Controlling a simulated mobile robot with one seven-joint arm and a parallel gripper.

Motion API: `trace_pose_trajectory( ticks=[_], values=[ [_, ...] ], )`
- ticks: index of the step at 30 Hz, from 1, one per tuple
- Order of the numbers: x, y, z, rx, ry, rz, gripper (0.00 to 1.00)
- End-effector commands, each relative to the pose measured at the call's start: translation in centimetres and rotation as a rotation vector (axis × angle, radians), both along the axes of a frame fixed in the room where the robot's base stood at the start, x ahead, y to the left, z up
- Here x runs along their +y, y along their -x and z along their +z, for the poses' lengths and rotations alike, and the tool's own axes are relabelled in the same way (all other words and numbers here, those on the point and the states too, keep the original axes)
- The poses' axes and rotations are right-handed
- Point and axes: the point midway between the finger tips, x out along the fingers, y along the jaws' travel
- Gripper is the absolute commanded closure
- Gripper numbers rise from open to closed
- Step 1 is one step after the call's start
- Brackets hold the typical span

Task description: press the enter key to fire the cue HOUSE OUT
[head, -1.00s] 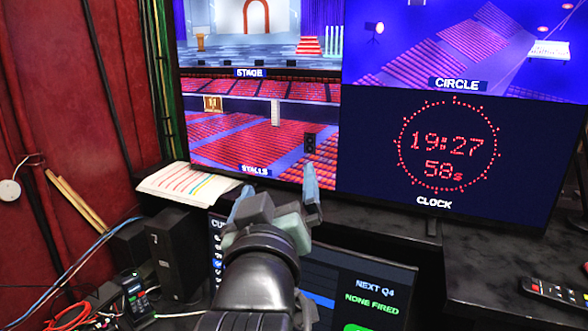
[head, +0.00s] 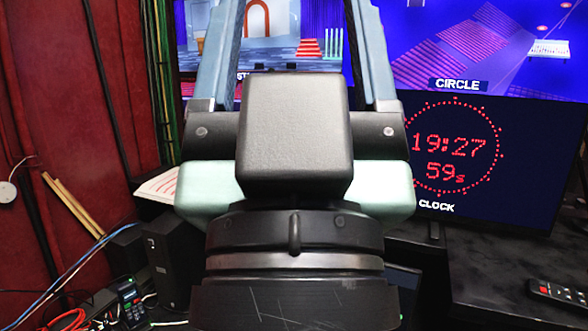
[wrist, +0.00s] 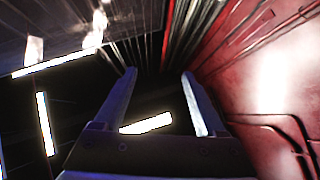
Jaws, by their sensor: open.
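My gripper (head: 292,25) is raised close in front of the head camera and covers the middle of that view. Its two blue-grey fingers point up and stand wide apart, with nothing seen between them. In the wrist view the fingers (wrist: 158,75) also stand apart, against a blurred background of dark space, bright strips and a red wall. The enter key is not seen in any view. The cue screen is almost wholly hidden behind my gripper; only a dark sliver of it (head: 407,283) shows at its right side.
A large monitor (head: 520,150) at the back shows stage, circle and clock pictures. A remote (head: 560,293) lies on the dark desk at the right. Black speakers (head: 168,268), a small handset (head: 130,300) and cables stand at the left by the red wall (head: 50,120). Bare desk (head: 480,280) lies right of centre.

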Motion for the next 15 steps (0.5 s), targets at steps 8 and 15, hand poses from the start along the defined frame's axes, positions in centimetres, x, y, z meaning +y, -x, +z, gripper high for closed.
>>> trace_pose_trajectory(
  ticks=[8,15],
  values=[
    [0.0,-0.07,-0.05,0.002,0.001,-0.001,0.79],
    [0.0,-0.07,-0.05,0.002,0.001,-0.001,1.0]
  ],
)
